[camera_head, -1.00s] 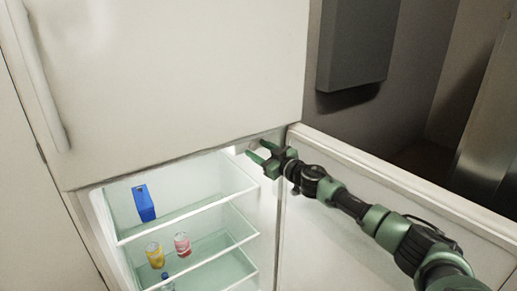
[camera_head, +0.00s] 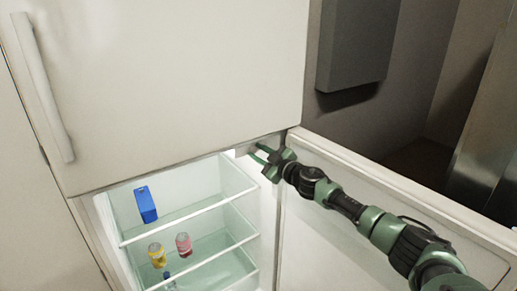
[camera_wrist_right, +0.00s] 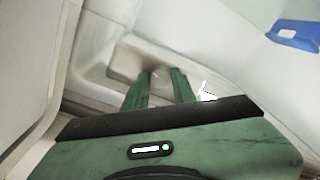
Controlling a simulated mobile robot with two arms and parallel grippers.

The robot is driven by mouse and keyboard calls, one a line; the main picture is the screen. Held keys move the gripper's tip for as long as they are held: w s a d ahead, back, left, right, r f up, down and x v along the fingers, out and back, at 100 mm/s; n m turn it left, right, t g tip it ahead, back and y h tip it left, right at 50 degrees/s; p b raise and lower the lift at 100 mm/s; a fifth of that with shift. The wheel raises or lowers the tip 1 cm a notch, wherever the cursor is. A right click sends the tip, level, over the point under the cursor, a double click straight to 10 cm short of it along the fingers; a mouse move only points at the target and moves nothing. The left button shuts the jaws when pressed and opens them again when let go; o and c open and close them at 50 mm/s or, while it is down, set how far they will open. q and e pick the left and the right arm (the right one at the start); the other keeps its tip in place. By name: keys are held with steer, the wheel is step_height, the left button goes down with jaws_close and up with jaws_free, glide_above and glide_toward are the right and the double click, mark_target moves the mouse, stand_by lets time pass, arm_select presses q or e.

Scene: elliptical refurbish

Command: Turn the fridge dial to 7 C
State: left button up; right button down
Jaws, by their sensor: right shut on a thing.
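The fridge's lower compartment (camera_head: 180,185) is open, with a pale control housing (camera_wrist_right: 122,62) at its top. My right gripper (camera_head: 255,154) reaches in at the upper right corner of the opening. In the right wrist view its two green fingers (camera_wrist_right: 162,73) point at the housing and are shut on the small dial there. The dial is mostly hidden between the fingertips, so its marks and setting cannot be read. My left gripper is not in view.
The closed upper door (camera_head: 180,80) is just above my gripper. The open lower door (camera_head: 330,230) stands right of the opening, behind my right arm.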

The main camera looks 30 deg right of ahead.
steer(key=shift+n, duration=0.9)
steer(key=c, duration=1.1)
jaws_free()
steer(key=shift+c, duration=0.2)
